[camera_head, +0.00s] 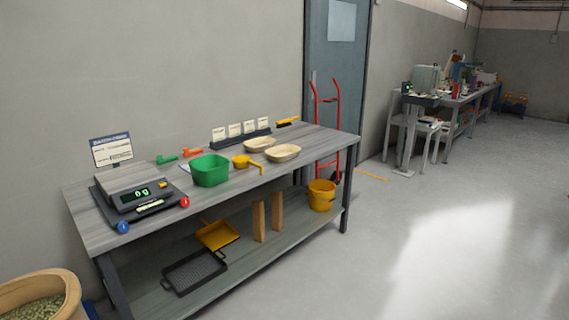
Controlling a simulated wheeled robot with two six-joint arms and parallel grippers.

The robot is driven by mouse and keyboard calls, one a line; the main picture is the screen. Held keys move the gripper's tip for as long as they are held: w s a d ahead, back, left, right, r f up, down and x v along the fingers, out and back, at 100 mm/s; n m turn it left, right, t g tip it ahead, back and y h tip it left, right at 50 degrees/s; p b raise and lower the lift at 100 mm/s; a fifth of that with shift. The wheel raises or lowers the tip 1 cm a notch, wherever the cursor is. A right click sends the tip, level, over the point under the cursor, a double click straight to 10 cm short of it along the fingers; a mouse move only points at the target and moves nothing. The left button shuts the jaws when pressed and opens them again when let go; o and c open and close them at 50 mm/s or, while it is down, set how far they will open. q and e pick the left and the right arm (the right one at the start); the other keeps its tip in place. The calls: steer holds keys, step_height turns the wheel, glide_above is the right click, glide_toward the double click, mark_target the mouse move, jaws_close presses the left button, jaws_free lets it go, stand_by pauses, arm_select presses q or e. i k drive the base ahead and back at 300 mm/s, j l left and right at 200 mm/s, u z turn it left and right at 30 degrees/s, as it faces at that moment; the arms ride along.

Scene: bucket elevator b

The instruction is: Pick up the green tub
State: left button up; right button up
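The green tub (211,171) stands upright on the grey wooden tabletop (235,185), near its middle. A scale (138,195) with a lit display is to its left. A yellow scoop (243,161) lies just to its right. The tub's inside is only partly visible. Neither of my grippers shows in the head view.
Two pale bowls (283,153) and a card rack (241,133) are right of the tub. A yellow bucket (321,195), black tray (194,271) and yellow dustpan (217,234) are on the lower shelf. A tan barrel (40,285) stands front left. The floor at right is clear.

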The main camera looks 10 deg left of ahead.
mark_target(209, 171)
steer(key=i+u, duration=0.15)
steer(key=i, duration=0.4)
steer(key=i+l+u, duration=0.15)
steer(key=i, duration=0.35)
steer(key=i+l+u, duration=0.2)
steer(key=i, duration=0.3)
steer(key=i+l+u, duration=0.15)
steer(key=i, duration=0.35)
steer(key=l, duration=0.1)
